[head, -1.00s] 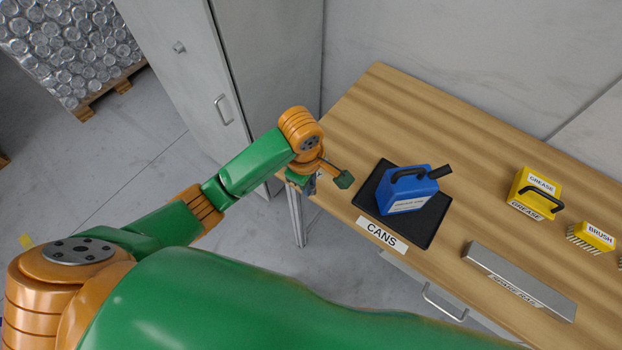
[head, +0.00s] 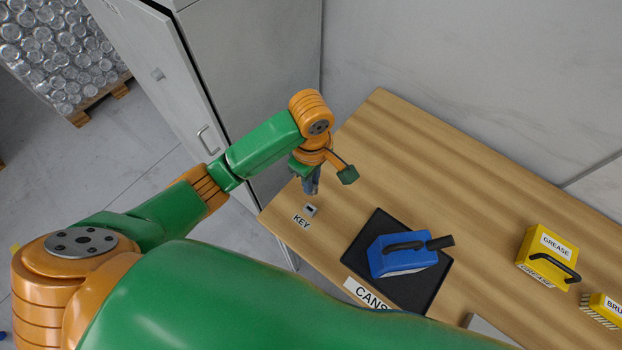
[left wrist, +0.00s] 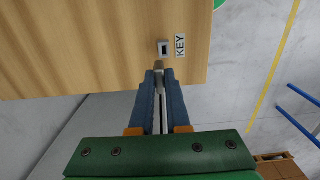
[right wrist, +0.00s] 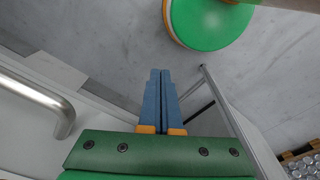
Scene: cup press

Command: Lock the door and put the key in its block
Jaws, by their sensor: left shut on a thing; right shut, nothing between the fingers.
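My left gripper (head: 312,192) is over the near left corner of the bench, just above the small grey key block (head: 311,210). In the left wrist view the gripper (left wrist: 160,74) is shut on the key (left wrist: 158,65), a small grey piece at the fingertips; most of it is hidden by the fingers. The block (left wrist: 164,47) has a dark slot and lies just ahead of the key, which seems apart from it. The grey cabinet door (head: 160,50) stands at the left with a bar handle. My right gripper (right wrist: 160,76) is shut and empty, away from the bench top.
A KEY label (head: 301,222) lies beside the block. Yellow grease (head: 545,250) and brush (head: 606,308) items stand farther right. A metal handle (right wrist: 50,108) is left of my right gripper.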

